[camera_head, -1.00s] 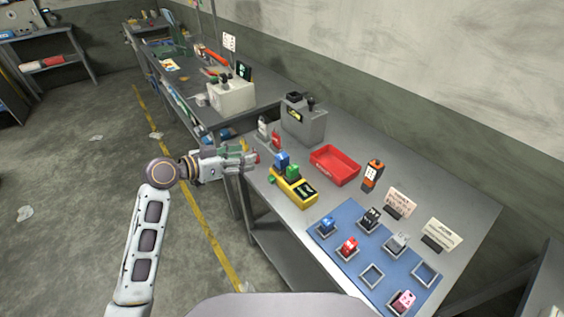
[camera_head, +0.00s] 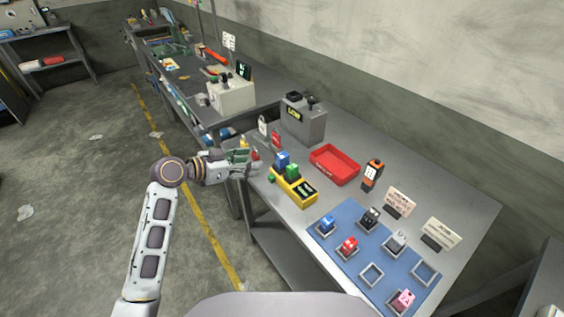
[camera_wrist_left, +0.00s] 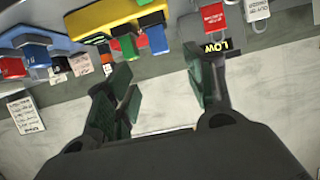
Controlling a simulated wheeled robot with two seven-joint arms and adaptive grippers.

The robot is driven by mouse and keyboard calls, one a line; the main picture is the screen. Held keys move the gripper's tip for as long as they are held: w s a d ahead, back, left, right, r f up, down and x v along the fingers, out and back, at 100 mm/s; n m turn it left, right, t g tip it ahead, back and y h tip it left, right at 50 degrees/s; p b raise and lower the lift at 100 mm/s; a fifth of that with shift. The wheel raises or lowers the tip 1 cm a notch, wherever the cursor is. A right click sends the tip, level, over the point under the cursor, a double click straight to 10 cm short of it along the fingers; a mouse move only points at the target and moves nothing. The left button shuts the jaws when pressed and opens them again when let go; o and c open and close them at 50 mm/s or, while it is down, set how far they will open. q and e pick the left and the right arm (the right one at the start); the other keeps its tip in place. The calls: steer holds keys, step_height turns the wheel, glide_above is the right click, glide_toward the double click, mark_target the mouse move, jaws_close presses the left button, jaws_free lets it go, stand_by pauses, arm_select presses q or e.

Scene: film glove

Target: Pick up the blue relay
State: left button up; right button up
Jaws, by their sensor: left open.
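Two blue relay-like blocks show. One blue block (camera_head: 282,159) stands at the yellow holder (camera_head: 307,200), next to a green block (camera_head: 291,171); the left wrist view also shows this blue block (camera_wrist_left: 158,39). The other blue block (camera_head: 327,223) sits in a socket of the blue mat (camera_head: 350,212), and shows in the left wrist view too (camera_wrist_left: 37,56). My left gripper (camera_head: 256,160) is left of the yellow holder near the bench edge. In the left wrist view its fingers (camera_wrist_left: 167,88) are spread, with nothing between them. My right gripper is not in view.
A red tray (camera_head: 335,165), a grey box (camera_head: 304,123) and an orange-black device (camera_head: 372,174) stand behind the holder. Red, black, grey and pink blocks sit on the mat, beside two sign cards (camera_head: 400,202). Tags (camera_head: 263,127) stand near the gripper.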

mark_target(277, 159)
arm_select(q)
steer(key=shift+p+x, duration=0.45)
steer(key=shift+x, duration=3.05)
steer(key=shift+d, duration=0.1)
steer(key=shift+p+x, duration=0.45)
steer(key=shift+x, duration=0.75)
steer(key=shift+f+x, duration=0.2)
steer(key=shift+x, duration=1.1)
steer(key=c, duration=1.1)
